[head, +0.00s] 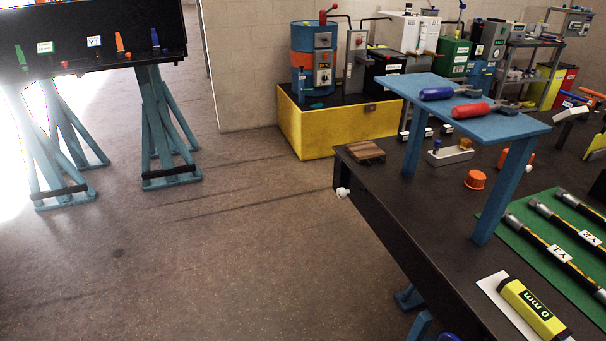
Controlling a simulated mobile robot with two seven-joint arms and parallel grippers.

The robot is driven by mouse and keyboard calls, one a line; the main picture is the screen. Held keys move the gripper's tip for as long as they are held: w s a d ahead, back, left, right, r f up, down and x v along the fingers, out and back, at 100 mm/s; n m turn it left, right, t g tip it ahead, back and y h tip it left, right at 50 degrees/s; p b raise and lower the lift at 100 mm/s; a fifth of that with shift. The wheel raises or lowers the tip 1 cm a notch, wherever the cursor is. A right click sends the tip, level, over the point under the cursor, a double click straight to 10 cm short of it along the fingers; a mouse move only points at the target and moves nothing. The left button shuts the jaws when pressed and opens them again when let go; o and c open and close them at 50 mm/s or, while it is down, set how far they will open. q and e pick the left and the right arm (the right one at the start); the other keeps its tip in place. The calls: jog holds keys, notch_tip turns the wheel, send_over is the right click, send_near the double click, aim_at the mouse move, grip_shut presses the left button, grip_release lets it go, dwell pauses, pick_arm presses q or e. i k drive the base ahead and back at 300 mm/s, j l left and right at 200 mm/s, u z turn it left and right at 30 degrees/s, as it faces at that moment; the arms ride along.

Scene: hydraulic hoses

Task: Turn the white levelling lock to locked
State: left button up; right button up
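A small white knob (342,192) sticks out from the side of the black workbench (385,225), near its far left corner. It looks like the white levelling lock, but it is too small to read its position or any marking. Nothing touches it and the floor beside it is open. I can make out neither of my grippers in the head view.
A blue raised shelf (490,122) on the bench carries blue- and red-handled tools. Hoses lie on a green mat (541,233) near a yellow gauge (533,309). A yellow bund (340,128) stands behind. Trestles (160,130) support a black panel at left; the floor between is clear.

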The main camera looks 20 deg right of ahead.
aim_at(342, 193)
jog(key=i+j, duration=0.1)
jog(key=i, duration=1.3)
jog(key=i+z, duration=0.35)
jog(key=i+j+z, duration=0.2)
jog(key=z, duration=0.15)
jog(key=i+j+z, duration=0.5)
jog(key=z, duration=0.2)
jog(key=i+j+z, duration=0.15)
jog(key=z, duration=0.2)
jog(key=i+j+z, duration=0.1)
jog(key=z, duration=0.25)
jog(key=i+j+z, duration=0.1)
jog(key=j+z, duration=0.6)
jog(key=j, duration=0.2)
jog(key=j+z, duration=0.35)
jog(key=k+j, duration=0.05)
jog(key=j, duration=0.05)
